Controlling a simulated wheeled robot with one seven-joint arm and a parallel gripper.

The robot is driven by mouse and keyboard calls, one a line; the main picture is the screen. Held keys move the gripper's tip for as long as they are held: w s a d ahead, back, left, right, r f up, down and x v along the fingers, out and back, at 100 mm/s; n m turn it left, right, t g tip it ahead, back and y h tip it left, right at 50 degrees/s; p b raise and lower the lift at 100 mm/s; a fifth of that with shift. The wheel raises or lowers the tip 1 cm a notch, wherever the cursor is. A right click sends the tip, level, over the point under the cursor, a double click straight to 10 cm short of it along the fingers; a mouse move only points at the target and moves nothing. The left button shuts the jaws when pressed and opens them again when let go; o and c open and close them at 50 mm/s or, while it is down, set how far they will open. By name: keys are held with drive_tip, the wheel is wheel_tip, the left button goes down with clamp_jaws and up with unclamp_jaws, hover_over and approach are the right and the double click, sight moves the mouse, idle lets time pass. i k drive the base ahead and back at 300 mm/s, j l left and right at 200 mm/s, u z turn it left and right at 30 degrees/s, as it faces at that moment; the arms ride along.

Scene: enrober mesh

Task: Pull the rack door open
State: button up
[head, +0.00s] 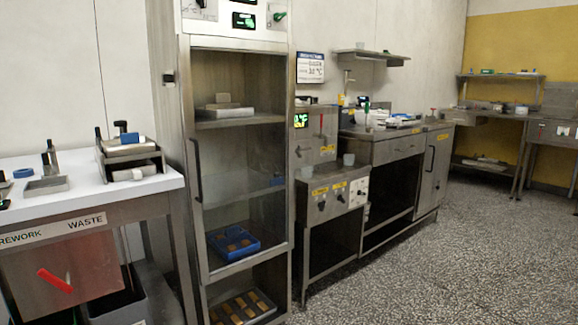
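The rack (173,150) is a tall metal cabinet standing left of centre in the head view. Its door (240,160) looks like a clear panel in a metal frame, and it appears shut. A dark vertical bar handle (196,170) is on the door's left side. Behind the panel are a shelf with pale blocks (224,110) and, lower down, a blue tray (233,243) with brown pieces. Below the door, another tray (243,308) with brown bars sits in the bottom bay. My gripper is not in view.
A white-topped table (90,187) with a waste bin (115,305) below stands close on the rack's left. A low metal control unit (332,190) and a counter (375,150) stand on its right. Speckled floor (450,260) is clear at the right.

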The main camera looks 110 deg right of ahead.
sight(184, 41)
drive_tip(key=z, duration=3.65)
